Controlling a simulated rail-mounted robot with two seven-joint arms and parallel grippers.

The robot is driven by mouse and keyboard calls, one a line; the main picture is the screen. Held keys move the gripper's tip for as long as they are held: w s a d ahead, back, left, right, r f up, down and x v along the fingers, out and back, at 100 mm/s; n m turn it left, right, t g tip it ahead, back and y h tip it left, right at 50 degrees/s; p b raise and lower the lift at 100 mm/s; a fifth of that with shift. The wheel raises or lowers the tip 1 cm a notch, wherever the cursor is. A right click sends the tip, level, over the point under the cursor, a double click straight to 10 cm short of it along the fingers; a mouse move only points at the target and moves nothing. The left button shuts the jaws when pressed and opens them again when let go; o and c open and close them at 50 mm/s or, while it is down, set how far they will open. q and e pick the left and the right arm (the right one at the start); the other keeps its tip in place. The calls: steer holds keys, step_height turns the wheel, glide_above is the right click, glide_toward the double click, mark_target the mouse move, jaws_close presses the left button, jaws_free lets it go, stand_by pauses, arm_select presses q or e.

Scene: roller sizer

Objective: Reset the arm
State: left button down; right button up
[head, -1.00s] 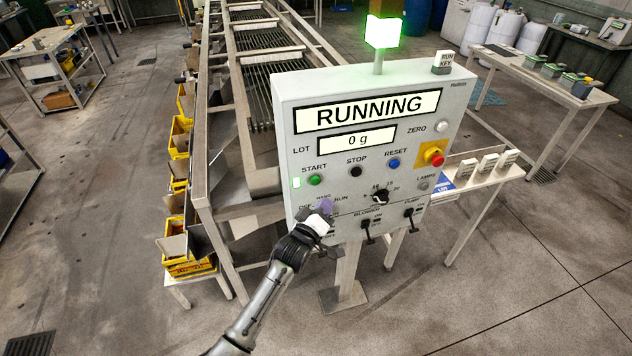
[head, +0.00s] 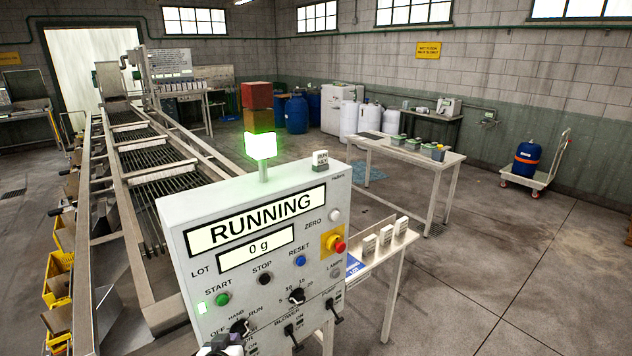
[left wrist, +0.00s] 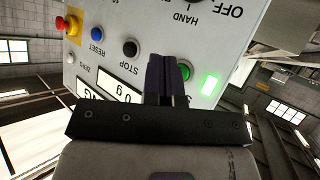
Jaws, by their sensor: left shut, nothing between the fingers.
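The grey control panel (head: 170,225) stands at the lower middle of the head view. Its display (head: 256,218) reads RUNNING and the lamp on top (head: 260,146) glows green. The black OFF-HAND-RUN selector (head: 239,327) is at its lower left. My left gripper (head: 222,347) is at the bottom edge, mostly cut off, just below that selector. In the left wrist view the panel is upside down. My left gripper's fingers (left wrist: 168,70) are shut and empty there, overlapping the panel by the green START button (left wrist: 186,71); contact cannot be told. My right gripper is not in view.
The roller sizer (head: 150,190) runs back on the left, with yellow bins (head: 58,278) along its side. A small table (head: 385,262) with white blocks stands right of the panel. A longer table (head: 410,157) stands behind. The floor at the right is open.

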arm_select(q)
steer(key=s+a+r+m+g, duration=0.1)
steer(key=s+r+m+g, duration=0.2)
steer(key=s, duration=1.3)
steer(key=s+f+g, duration=0.2)
steer(key=s+f, duration=0.3)
steer(key=s, duration=0.5)
steer(key=s+f+g, duration=0.2)
steer(key=s+f, duration=0.3)
steer(key=s, duration=0.4)
steer(key=s+f+g, duration=0.2)
steer(key=s+f, duration=0.3)
steer(key=s, duration=0.5)
step_height(320, 180, up, 17)
steer(key=p, duration=1.6)
steer(key=shift+w+a+y+p, duration=0.3)
steer(key=shift+w+a+p, duration=0.05)
